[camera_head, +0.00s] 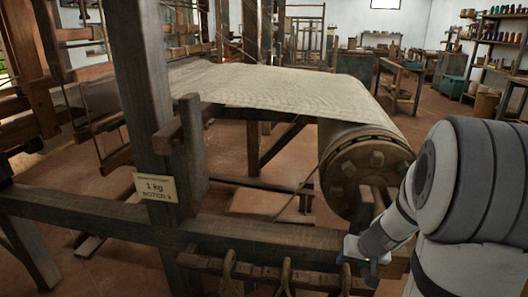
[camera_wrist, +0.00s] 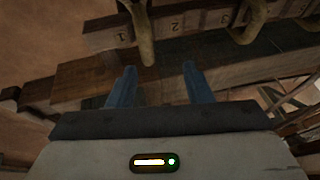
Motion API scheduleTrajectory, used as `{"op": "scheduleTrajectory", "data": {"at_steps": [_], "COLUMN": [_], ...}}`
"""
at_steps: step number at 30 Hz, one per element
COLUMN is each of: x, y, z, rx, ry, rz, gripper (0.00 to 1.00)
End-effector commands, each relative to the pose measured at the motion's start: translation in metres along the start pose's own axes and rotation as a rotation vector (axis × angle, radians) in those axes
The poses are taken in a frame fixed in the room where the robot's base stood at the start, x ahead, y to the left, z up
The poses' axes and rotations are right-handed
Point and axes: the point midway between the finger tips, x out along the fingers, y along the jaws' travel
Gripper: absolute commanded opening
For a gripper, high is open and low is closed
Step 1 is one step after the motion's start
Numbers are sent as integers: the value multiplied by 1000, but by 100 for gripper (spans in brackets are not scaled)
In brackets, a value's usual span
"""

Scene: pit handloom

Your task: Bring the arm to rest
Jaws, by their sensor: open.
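My gripper (camera_wrist: 158,86) shows two blue fingers standing apart in the wrist view, with nothing between them. In the head view my arm comes in from the right, and the gripper (camera_head: 364,258) is low, close to the right end of the loom's front beam (camera_head: 240,232). The fingers are small and partly hidden there. In the wrist view a wooden beam (camera_wrist: 75,85) and a numbered peg rail (camera_wrist: 108,37) lie beyond the fingertips. I cannot tell whether the gripper touches the wood.
Curved wooden pegs (camera_head: 285,276) hang on the rail below the beam. The cloth roll's toothed end wheel (camera_head: 368,168) is just above my gripper. A post carries a "1 kg" tag (camera_head: 157,187).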

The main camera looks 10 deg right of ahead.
Motion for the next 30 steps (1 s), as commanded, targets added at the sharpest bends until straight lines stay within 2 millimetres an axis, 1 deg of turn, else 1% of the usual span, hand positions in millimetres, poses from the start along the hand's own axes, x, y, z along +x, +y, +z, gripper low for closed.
{"op": "scheduleTrajectory", "data": {"at_steps": [1,2,3,4,5,6,8,9,11,12,15,18,21,30], "x": [-28,-42,-63,-80,-97,-120,-154,-175,-205,-222,-258,-281,-291,-292], "y": [-20,-33,-51,-64,-78,-94,-115,-126,-138,-144,-151,-151,-150,-149], "z": [-5,-4,-2,1,4,11,22,31,43,51,67,78,84,87], "rx": [-29,-46,-72,-94,-114,-142,-181,-205,-234,-251,-282,-297,-301,-301], "ry": [-3,-11,-24,-36,-50,-70,-99,-118,-142,-155,-175,-183,-186,-187], "rz": [-14,-23,-34,-42,-48,-51,-47,-39,-19,-2,43,84,109,119], "gripper": [46,46,46,46,46,46,46,46,46,46,46,46,46,46]}}
